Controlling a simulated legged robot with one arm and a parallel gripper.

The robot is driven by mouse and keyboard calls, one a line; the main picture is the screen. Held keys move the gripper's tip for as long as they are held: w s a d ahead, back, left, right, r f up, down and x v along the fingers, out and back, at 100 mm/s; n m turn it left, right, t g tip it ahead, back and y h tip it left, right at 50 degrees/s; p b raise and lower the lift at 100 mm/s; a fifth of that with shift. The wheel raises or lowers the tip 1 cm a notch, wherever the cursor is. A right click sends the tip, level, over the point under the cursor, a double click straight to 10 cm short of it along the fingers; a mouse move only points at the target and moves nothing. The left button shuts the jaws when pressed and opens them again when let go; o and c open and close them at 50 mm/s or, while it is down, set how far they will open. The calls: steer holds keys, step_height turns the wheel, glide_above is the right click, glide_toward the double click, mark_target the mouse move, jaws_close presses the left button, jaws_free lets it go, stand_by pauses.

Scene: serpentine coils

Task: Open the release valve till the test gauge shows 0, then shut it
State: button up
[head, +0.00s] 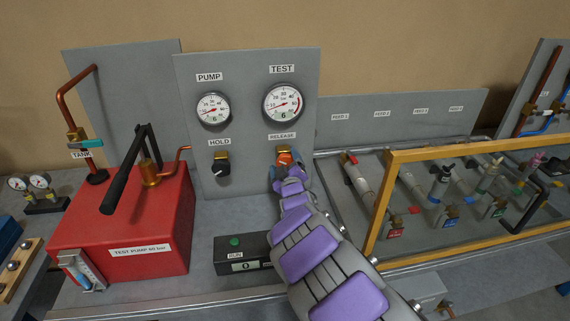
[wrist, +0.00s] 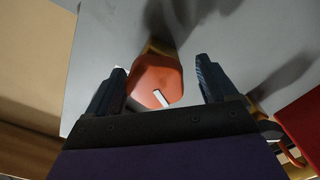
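The release valve has an orange-red knob (head: 285,157) on a brass fitting, under the RELEASE label on the grey panel. In the wrist view the knob (wrist: 157,78) carries a white pointer line, slanted toward the lower right. My gripper (head: 286,168) is at the knob and hides part of it. In the wrist view my gripper (wrist: 160,66) is open, with one dark finger on each side of the knob. A gap shows at the right finger; the left finger is close, and contact cannot be told. The test gauge (head: 283,104) shows 6 on its number display.
The pump gauge (head: 213,109) also shows 6. The black HOLD knob (head: 222,167) sits left of the release valve. A red test pump (head: 125,235) stands left. A small box (head: 240,254) showing 0 lies below. An orange frame (head: 380,205) stands to the right.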

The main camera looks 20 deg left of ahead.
steer(key=shift+s+d+r, duration=0.1)
steer(key=shift+r, duration=0.05)
steer(key=shift+s+d, duration=0.2)
steer(key=shift+s, duration=0.15)
steer(key=p+v, duration=0.3)
steer(key=v, duration=1.3)
steer(key=shift+s, duration=0.25)
steer(key=shift+a+p, duration=0.15)
steer(key=shift+p, duration=0.15)
stand_by(3.0)
